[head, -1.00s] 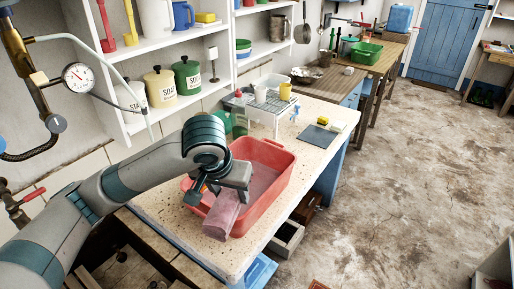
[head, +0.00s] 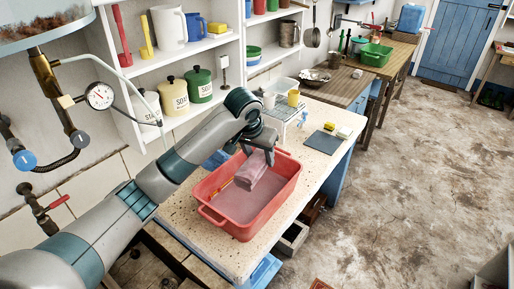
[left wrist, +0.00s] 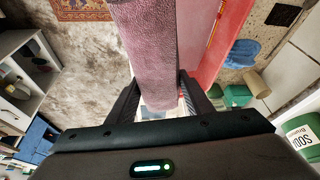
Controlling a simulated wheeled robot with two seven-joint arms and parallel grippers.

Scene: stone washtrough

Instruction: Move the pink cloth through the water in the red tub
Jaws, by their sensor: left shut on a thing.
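The red tub (head: 241,232) stands on the speckled stone top (head: 262,252) and holds cloudy pinkish water (head: 242,203). My left gripper (head: 259,151) is over the far part of the tub, shut on the pink cloth (head: 250,172). The cloth hangs inside the tub's outline; I cannot tell whether its lower end touches the water. In the left wrist view the cloth (left wrist: 150,50) runs up between the two fingers (left wrist: 160,92), with the red tub wall (left wrist: 226,45) beside it. My right gripper is not in view.
A thin orange stick (head: 221,187) lies along the tub's left side. A rack with a yellow cup (head: 294,97) stands behind the tub. A dark slate (head: 322,143) and a sponge (head: 344,131) lie to the right. A gauge (head: 99,95) and pipes are at left.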

